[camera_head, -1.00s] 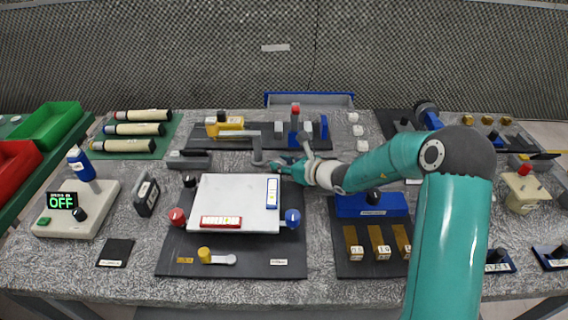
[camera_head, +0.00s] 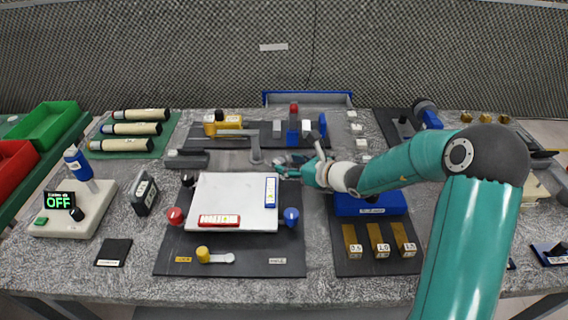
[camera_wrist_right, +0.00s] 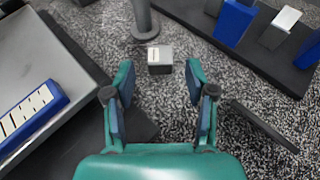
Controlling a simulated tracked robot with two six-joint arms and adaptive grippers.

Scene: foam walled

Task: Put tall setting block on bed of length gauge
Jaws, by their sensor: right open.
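A small grey block with a white label (camera_wrist_right: 160,60), which I take to be the tall setting block, stands on the speckled bench in the right wrist view. My right gripper (camera_wrist_right: 160,82) is open, with the block ahead between its two fingertips and not gripped. In the head view my right gripper (camera_head: 288,161) is low over the bench behind the white plate, and the block is hard to make out there. A dark base with a yellow unit (camera_head: 224,122) and blue uprights (camera_head: 293,130) at the back may be the length gauge; I cannot tell for sure. My left gripper is not in view.
A grey post on a round foot (camera_wrist_right: 145,28) stands just beyond the block. The white plate (camera_head: 235,200) on its dark mat lies in front of the gripper. A blue unit (camera_head: 365,205) and gold blocks (camera_head: 378,240) are to the right.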

